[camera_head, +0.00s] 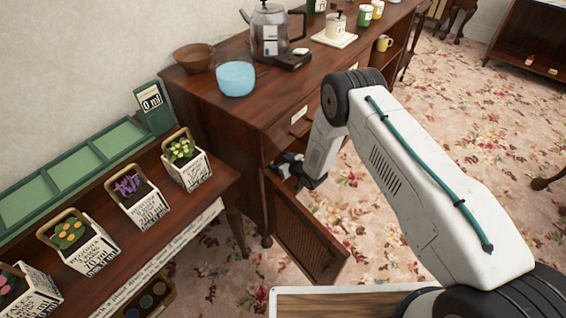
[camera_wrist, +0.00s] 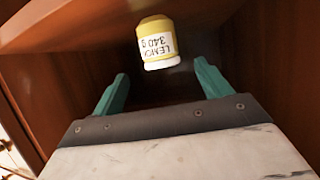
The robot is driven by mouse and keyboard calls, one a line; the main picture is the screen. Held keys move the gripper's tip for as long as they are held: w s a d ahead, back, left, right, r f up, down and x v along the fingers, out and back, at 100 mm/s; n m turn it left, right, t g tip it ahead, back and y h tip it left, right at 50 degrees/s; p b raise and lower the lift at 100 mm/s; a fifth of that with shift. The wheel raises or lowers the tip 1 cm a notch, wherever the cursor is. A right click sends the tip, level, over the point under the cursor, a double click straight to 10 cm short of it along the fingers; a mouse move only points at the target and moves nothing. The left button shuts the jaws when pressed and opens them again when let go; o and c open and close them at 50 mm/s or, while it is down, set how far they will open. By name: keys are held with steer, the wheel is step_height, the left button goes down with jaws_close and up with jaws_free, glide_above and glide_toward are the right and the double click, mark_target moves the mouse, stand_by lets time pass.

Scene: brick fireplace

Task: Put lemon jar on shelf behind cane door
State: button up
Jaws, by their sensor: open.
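The lemon jar (camera_wrist: 157,42) is yellow with a white label reading lemon and 340 g. In the wrist view it stands inside the wooden cabinet, ahead of my gripper and apart from the fingers. My gripper (camera_wrist: 160,88) is open, with its two green fingers spread and nothing between them. In the head view my gripper (camera_head: 291,167) reaches into the cabinet opening, and the jar is hidden there. The cane door (camera_head: 304,236) hangs open below and right of my gripper. The shelf surface under the jar is dark and hard to make out.
The sideboard top (camera_head: 228,108) holds a brown bowl (camera_head: 193,57), a blue bowl (camera_head: 236,79) and a glass kettle (camera_head: 270,30). A plant table (camera_head: 190,222) with several boxed flowers stands close at the left. Open carpet (camera_head: 480,130) lies to the right.

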steer(key=shift+v, duration=1.65)
